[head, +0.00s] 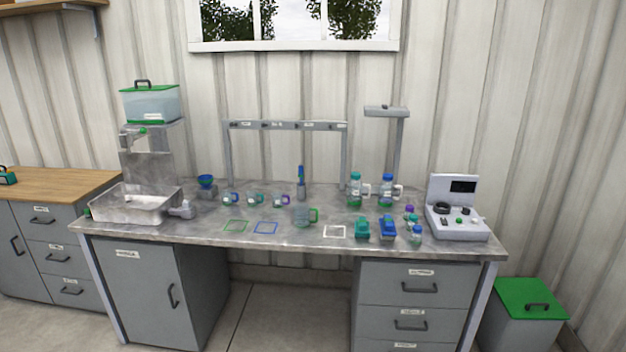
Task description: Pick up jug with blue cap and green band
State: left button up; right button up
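Two clear jugs with white handles stand upright side by side at the back right of the metal bench. The left jug (355,190) has a bluish-teal cap and green around its lower part. Neither of my grippers is in view, and nothing is touching the jugs.
An instrument (458,213) stands right; a sink (130,203) is left.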

aim_at(386, 190)
jog(key=i, duration=1.65)
